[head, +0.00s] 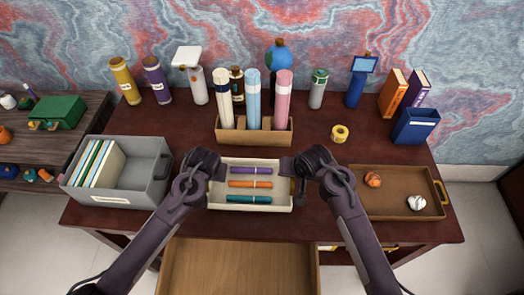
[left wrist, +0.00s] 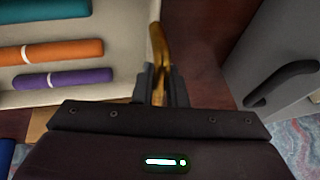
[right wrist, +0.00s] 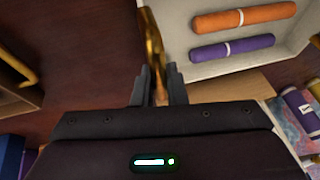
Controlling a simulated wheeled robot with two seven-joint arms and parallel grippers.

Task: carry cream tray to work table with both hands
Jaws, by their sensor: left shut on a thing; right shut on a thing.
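The cream tray (head: 251,205) is at the front middle of the dark red-brown desk (head: 330,225) in the head view. It holds a purple, an orange and a teal rolled item, each with a pale band. My left gripper (head: 207,172) is at the tray's left end, shut on a brass handle (left wrist: 158,45) that shows in the left wrist view. My right gripper (head: 297,172) is at the right end, shut on the other brass handle (right wrist: 152,40). I cannot tell whether the tray touches the desk.
A grey bin (head: 150,180) with files stands left of the tray. A brown tray (head: 380,210) with two small items is on the right. An open drawer (head: 240,265) juts out in front. A side table (head: 75,140) is far left.

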